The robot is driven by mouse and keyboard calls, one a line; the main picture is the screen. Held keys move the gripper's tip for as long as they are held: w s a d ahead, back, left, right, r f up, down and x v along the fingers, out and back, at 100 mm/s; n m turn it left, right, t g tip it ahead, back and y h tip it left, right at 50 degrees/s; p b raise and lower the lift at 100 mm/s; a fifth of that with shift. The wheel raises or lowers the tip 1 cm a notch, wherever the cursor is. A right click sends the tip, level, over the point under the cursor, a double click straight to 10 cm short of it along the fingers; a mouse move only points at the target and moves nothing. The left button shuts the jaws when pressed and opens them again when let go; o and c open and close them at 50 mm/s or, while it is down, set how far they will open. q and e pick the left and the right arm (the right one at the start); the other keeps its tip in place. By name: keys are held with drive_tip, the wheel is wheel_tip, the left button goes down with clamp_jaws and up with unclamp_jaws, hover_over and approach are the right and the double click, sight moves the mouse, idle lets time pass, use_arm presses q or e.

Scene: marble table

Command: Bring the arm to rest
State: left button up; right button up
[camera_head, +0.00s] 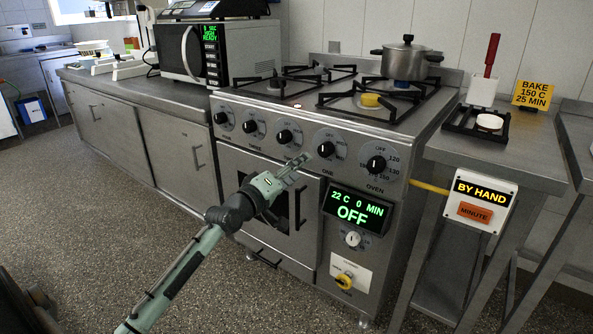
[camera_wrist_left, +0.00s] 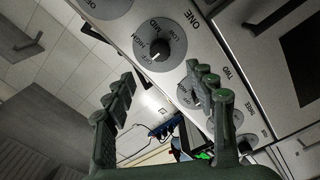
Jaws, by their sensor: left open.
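My left arm comes in from the lower left in the head view. Its gripper (camera_head: 297,164) is in front of the stove's knob panel, near the knob marked ONE (camera_head: 326,149). The gripper is open and holds nothing. In the left wrist view the two fingers (camera_wrist_left: 160,95) stand apart, with the knob ONE (camera_wrist_left: 154,54) seen beyond them. I cannot tell whether a finger touches the panel. My right gripper is not in view.
The stove (camera_head: 300,200) has a row of several knobs, an oven door and a display (camera_head: 357,208) reading 22 C, 0 MIN, OFF. A pot (camera_head: 407,60) stands on a back burner. A side table (camera_head: 500,160) is at the right. Floor (camera_head: 90,220) at the left is clear.

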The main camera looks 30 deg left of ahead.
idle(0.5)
use_arm(q)
drive_tip(key=s+d+f+m+g, duration=0.2)
drive_tip(key=s+d+f, duration=0.1)
drive_tip(key=f, duration=0.4)
drive_tip(key=s+d+f+m+g, duration=0.2)
drive_tip(key=s+d+f+g, duration=0.15)
drive_tip(key=f, duration=0.45)
drive_tip(key=s+d+f+m+g, duration=0.1)
drive_tip(key=s+d+f+m, duration=0.1)
drive_tip(key=s+f, duration=0.35)
drive_tip(key=s+d+f+m+g+y, duration=0.1)
drive_tip(key=s+d+f+m+g, duration=0.1)
drive_tip(key=s+f, duration=0.6)
drive_tip(key=s+d+f+m+g+y, duration=0.1)
drive_tip(key=s+d+f+m+g, duration=0.2)
drive_tip(key=s+f, duration=0.6)
drive_tip(key=s+m+g, duration=0.2)
drive_tip(key=s+g, duration=0.1)
drive_tip(key=s, duration=0.1)
drive_tip(key=shift+f, duration=0.15)
drive_tip(key=shift+d, duration=0.1)
